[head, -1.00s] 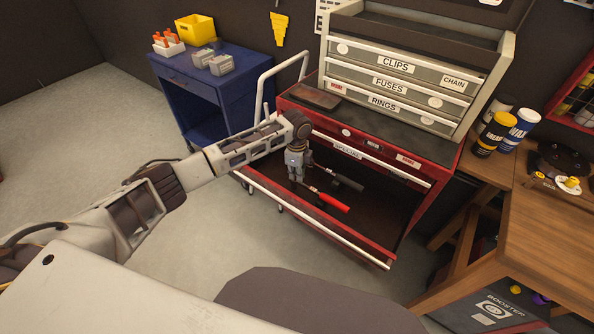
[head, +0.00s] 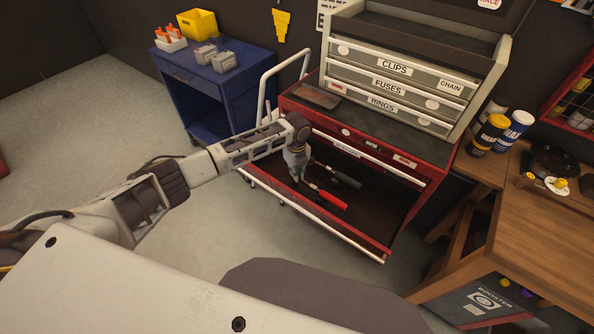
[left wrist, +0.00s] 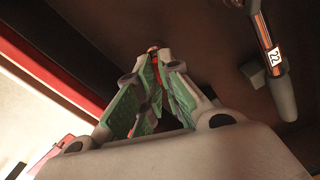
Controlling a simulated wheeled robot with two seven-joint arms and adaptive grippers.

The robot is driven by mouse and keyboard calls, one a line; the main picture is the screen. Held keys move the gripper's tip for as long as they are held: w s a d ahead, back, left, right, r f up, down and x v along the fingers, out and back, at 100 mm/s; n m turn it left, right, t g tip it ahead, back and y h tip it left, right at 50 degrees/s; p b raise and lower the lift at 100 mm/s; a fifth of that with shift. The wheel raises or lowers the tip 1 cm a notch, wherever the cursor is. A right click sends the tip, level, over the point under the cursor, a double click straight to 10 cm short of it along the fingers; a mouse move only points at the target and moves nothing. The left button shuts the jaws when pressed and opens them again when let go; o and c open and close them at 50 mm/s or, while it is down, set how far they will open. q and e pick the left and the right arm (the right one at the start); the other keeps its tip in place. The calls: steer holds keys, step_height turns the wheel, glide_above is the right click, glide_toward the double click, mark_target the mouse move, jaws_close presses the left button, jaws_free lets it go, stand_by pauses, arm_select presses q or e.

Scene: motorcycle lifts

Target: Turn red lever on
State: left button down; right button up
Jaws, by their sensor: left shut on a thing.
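The red lever (head: 331,201) lies low inside the open red drawer, its red handle pointing to the lower right. My left gripper (head: 296,180) reaches down into the drawer at the lever's upper-left end. In the left wrist view its green-padded fingers (left wrist: 154,62) come together at the tips, shut on the red lever, with a bit of red (left wrist: 155,66) between them. The fingers hide most of the lever there. A dark-handled lever (head: 346,179) lies behind the red one; a grey handle marked 22 (left wrist: 280,90) shows in the left wrist view. My right gripper is not in view.
The red cabinet (head: 420,182) has its drawer pulled out, with a pale front rail (head: 320,222) close below my left arm. A grey drawer unit (head: 392,88) stands on top. A blue cart (head: 215,92) is behind left, a wooden bench (head: 530,225) at right.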

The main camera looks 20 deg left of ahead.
arm_select(q)
steer(key=shift+m, duration=0.7)
steer(key=c, duration=1.6)
jaws_free()
steer(key=shift+r, duration=0.1)
step_height(320, 180, up, 12)
